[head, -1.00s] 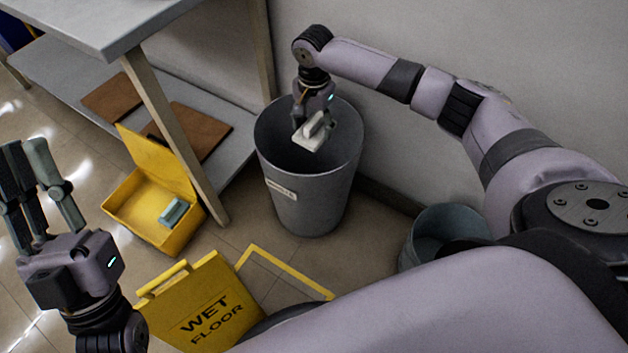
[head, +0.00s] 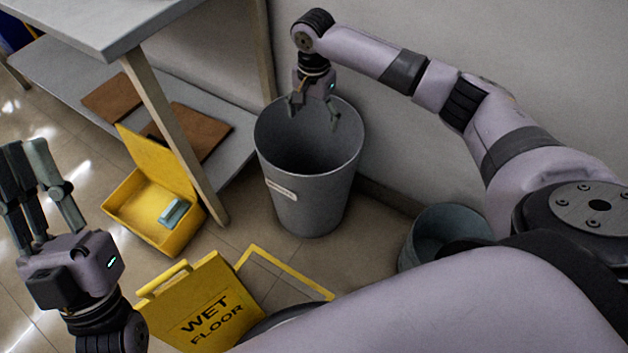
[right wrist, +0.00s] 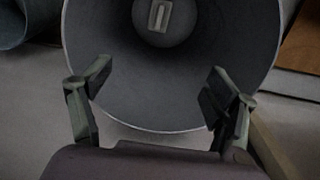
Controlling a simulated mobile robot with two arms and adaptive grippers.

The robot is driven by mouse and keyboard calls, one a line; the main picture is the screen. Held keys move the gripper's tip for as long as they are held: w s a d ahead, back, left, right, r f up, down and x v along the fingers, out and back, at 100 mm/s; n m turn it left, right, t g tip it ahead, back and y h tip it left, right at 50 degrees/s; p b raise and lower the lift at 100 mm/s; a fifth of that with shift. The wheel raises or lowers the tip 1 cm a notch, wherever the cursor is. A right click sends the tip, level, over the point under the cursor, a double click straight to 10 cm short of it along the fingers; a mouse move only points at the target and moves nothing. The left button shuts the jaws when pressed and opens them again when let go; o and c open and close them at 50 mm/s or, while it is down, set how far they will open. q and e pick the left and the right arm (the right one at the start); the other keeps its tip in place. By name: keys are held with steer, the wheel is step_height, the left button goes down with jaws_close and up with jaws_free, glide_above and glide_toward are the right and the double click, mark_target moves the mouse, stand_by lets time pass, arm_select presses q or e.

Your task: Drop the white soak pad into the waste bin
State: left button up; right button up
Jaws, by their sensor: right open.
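The grey waste bin (head: 308,197) stands on the floor by the wall, with a label on its front. My right gripper (head: 315,118) is over the bin's mouth at the back rim, open and empty. In the right wrist view its fingers (right wrist: 157,98) are spread wide with nothing between them. The white soak pad (right wrist: 152,15) lies at the bottom of the bin in the right wrist view; it does not show in the head view, where the inside is dark. My left gripper (head: 38,190) is at the far left with its fingers raised and apart, holding nothing.
A yellow box (head: 145,222) with a raised lid holds a pale teal block (head: 174,212). A yellow wet floor sign (head: 203,310) lies in front. A blue-grey bucket (head: 440,225) stands right of the bin. A table (head: 100,25) with a lower shelf is at the left.

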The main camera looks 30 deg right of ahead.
step_height(320, 180, up, 9)
steer(key=shift+f, duration=0.15)
stand_by(0.5)
